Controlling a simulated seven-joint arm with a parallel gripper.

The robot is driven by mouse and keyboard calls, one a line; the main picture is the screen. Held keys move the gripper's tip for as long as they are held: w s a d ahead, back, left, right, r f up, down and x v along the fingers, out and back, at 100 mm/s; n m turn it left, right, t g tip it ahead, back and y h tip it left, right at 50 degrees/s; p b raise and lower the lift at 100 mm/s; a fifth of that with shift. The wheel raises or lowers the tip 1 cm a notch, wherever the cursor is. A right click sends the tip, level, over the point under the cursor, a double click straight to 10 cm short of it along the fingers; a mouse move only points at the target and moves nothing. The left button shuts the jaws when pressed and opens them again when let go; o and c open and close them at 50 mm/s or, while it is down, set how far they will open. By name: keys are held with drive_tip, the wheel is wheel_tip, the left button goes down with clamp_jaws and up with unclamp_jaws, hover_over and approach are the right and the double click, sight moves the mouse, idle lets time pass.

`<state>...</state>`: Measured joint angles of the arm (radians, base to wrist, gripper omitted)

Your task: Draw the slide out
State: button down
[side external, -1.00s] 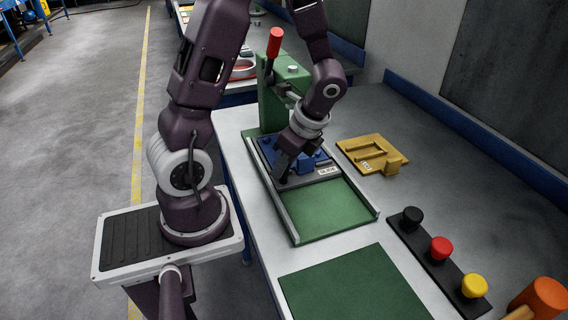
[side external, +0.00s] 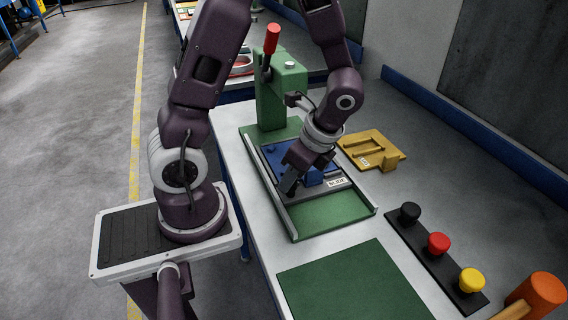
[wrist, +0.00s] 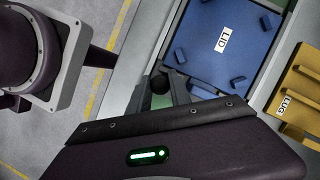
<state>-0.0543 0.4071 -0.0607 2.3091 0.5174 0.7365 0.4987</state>
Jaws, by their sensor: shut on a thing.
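The slide (side external: 337,183), a grey plate with a SLIDE label on its front edge, lies between the rails of the green bed (side external: 325,211). A blue plate (side external: 262,157) sits on it; in the wrist view it bears a LID label (wrist: 222,40). My gripper (side external: 288,187) is low at the slide's front left and shut on it, apparently by a dark round knob (wrist: 160,84) seen between the fingers in the wrist view. The exact contact is mostly hidden by the hand. The bed is bare in front of the slide.
A green press (side external: 281,97) with a red-handled lever (side external: 271,39) stands behind the bed. A yellow LUG plate (side external: 371,152) lies to the right. A black strip with knobs (side external: 438,244), a mallet (side external: 540,293) and a bare green mat (side external: 355,285) are nearer.

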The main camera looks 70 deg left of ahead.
drive_tip(key=d, duration=1.1)
drive_tip(key=shift+d, duration=0.15)
drive_tip(key=c, duration=1.5)
unclamp_jaws()
drive_tip(key=o, duration=0.3)
drive_tip(key=v, duration=0.7)
drive_tip(key=shift+r, duration=0.1)
